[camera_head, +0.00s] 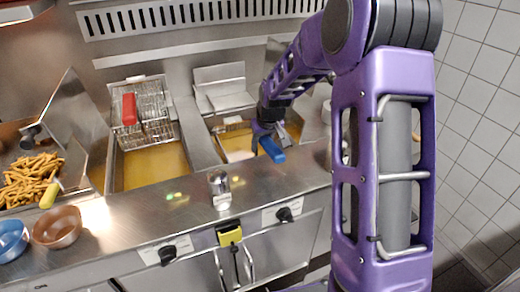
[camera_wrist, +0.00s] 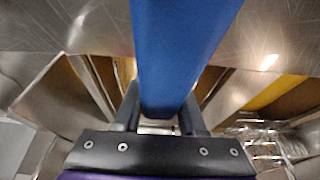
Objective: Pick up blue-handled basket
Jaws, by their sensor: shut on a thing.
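The blue handle (camera_head: 271,150) of the basket shows at the front of the right fryer vat in the head view. My gripper (camera_head: 265,130) is at this handle, with my purple arm reaching over from the right. In the wrist view the blue handle (camera_wrist: 175,55) runs from the top down between the two fingers of my gripper (camera_wrist: 160,120), which is shut on it. The basket's wire body is mostly hidden behind my gripper in the head view; it seems to sit in the right vat (camera_head: 240,142).
A red-handled basket (camera_head: 155,100) hangs above the left oil vat (camera_head: 153,167). Fries (camera_head: 32,180) lie in a tray at far left, near a brown bowl (camera_head: 57,228) and a blue bowl (camera_head: 12,240). A metal shaker (camera_head: 219,184) stands on the counter. A tiled wall (camera_head: 485,130) bounds the right.

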